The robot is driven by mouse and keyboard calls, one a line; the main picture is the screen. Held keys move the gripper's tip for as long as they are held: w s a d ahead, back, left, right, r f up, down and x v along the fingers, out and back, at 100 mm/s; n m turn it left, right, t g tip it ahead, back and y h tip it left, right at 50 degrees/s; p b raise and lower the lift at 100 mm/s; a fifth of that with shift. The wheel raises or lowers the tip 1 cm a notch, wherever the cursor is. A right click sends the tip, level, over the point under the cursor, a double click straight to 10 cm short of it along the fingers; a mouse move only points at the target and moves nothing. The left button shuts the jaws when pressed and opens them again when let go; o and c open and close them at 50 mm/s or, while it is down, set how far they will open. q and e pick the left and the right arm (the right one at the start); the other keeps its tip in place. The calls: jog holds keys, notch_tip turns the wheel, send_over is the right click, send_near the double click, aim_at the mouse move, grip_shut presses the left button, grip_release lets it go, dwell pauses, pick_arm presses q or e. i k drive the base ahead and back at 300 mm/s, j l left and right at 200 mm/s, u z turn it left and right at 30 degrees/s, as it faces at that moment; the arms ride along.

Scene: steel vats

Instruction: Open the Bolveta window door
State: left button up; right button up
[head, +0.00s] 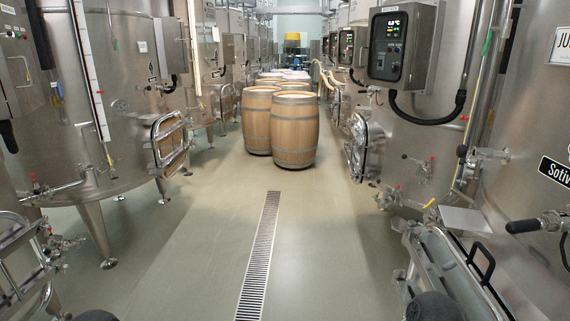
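Several steel vats have low framed window doors. One door (168,143) is on the large left vat (112,110). Another door (366,147) is on a vat at the right of the aisle. A near-right door (445,262) with a black handle (481,262) is at the lower right. A near-left door (22,255) is cut by the left edge. Whether these doors are latched is unclear. Neither of my grippers shows.
Wooden barrels (294,130) stand mid-aisle. A floor drain grate (260,255) runs along the clear floor. A control box (400,45) with a hanging black hose is on the right. Valves and pipes jut out on both sides.

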aim_at(410, 10)
jog(key=i+z, duration=0.2)
jog(key=i, duration=0.75)
jog(key=i+j+z, duration=0.2)
jog(key=i, duration=0.8)
jog(key=l, duration=0.1)
